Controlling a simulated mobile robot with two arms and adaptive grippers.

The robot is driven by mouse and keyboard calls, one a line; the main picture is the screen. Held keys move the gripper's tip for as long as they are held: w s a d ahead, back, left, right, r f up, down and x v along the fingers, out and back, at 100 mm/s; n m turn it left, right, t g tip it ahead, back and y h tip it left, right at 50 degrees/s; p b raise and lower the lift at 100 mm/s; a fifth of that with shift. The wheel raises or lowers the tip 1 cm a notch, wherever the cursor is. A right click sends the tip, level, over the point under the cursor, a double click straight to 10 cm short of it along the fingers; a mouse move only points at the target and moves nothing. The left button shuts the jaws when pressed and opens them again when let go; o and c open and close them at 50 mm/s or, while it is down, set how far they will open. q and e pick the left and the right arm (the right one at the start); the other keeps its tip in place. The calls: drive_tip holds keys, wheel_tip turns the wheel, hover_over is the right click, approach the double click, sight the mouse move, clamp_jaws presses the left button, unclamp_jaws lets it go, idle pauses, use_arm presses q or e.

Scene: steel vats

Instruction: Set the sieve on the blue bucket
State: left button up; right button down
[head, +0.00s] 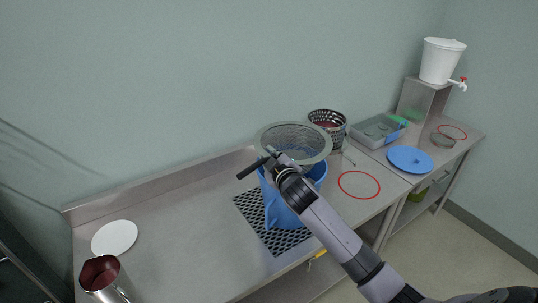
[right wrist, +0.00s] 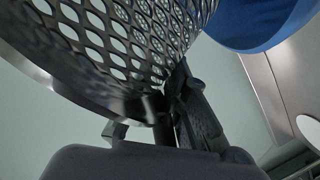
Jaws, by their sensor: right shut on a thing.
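The sieve (head: 294,138) is a wide grey mesh bowl with a metal rim and a dark handle. My right gripper (head: 270,160) is shut on its handle. In the right wrist view, the perforated sieve (right wrist: 130,40) and the gripper (right wrist: 168,112) fill the near part. The blue bucket (head: 279,208) stands on a dark perforated mat on the steel table. The sieve is over the bucket's top and hides much of its opening. I cannot tell whether they touch. Part of the bucket (right wrist: 255,22) shows at the upper right in the wrist view. My left gripper is out of view.
A perforated metal basket (head: 328,124) stands close behind the sieve. A grey tray (head: 366,135), a blue lid (head: 410,160) and a white bucket with a tap (head: 439,62) are farther right. A white disc (head: 114,237) and steel jug (head: 105,279) are left. The table's middle-left is clear.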

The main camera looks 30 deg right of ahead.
drive_tip(key=shift+f+b, duration=1.55)
drive_tip(key=shift+f, duration=0.8)
